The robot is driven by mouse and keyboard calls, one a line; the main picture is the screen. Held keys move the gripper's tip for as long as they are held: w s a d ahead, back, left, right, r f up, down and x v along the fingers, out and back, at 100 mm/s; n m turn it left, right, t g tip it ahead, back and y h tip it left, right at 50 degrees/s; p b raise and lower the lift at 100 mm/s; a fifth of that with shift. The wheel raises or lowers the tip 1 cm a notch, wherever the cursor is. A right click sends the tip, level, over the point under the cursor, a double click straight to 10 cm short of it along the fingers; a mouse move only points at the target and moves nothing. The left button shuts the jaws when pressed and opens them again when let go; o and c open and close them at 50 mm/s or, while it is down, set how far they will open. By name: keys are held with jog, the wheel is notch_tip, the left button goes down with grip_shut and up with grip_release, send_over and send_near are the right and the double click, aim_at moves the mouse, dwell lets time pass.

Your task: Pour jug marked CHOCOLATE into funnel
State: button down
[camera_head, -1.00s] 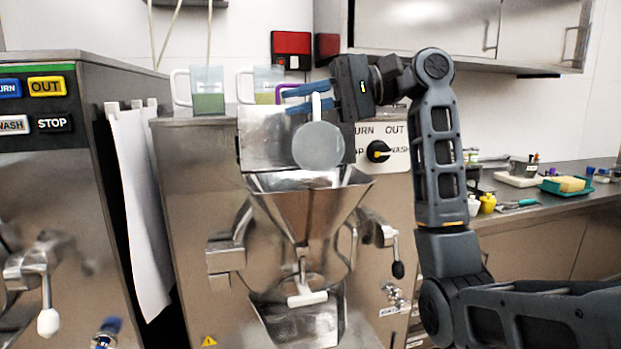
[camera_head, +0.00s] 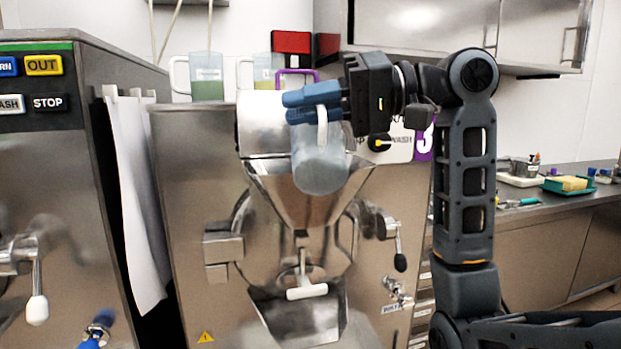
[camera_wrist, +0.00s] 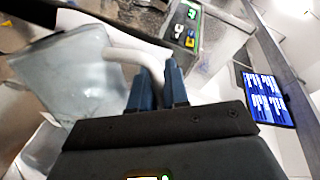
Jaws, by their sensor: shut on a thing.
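My gripper (camera_head: 314,103) is shut on the white handle of a translucent jug (camera_head: 318,168). In the head view the jug hangs in front of the upper part of the steel funnel (camera_head: 270,185), covering part of its mouth. In the wrist view the jug (camera_wrist: 70,75) is left of the blue fingers (camera_wrist: 158,92), with its handle between them. The jug looks pale and tilted; no contents or label can be read on it. Whether its rim touches the funnel cannot be told.
Two jugs, one with green contents (camera_head: 208,88) and one with yellowish contents (camera_head: 262,75), stand on top of the machine, with a purple handle beside them. Another machine (camera_head: 60,180) stands at the left. A counter with a green tray (camera_head: 566,186) is at the right.

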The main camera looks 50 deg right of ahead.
aim_at(326, 125)
jog(key=shift+s+a+f+n+t+b, duration=0.2)
jog(key=shift+f+n+b, duration=0.1)
jog(key=shift+f+b, duration=0.2)
jog(key=shift+s+a+f+n+t+b, duration=0.1)
jog(key=shift+s+a+f+n+b, duration=0.15)
jog(key=shift+f+b, duration=0.2)
jog(key=shift+s+a+n+b, duration=0.25)
jog(key=shift+n+b, duration=0.15)
jog(key=shift+n, duration=0.35)
jog(key=shift+s+a+f+n+b, duration=0.15)
jog(key=shift+f+n+b, duration=0.15)
jog(key=shift+b, duration=0.15)
jog(key=s+a+f+n+t+b, duration=0.1)
jog(key=s+a+f+n+b, duration=0.1)
jog(key=f+b, duration=0.3)
jog(key=s+a+f+n+t+b, duration=0.1)
jog(key=f+n+b, duration=0.4)
jog(key=b, duration=0.6)
jog(key=shift+s+a+n, duration=0.3)
jog(key=shift+s+a, duration=0.6)
jog(key=shift+s, duration=0.1)
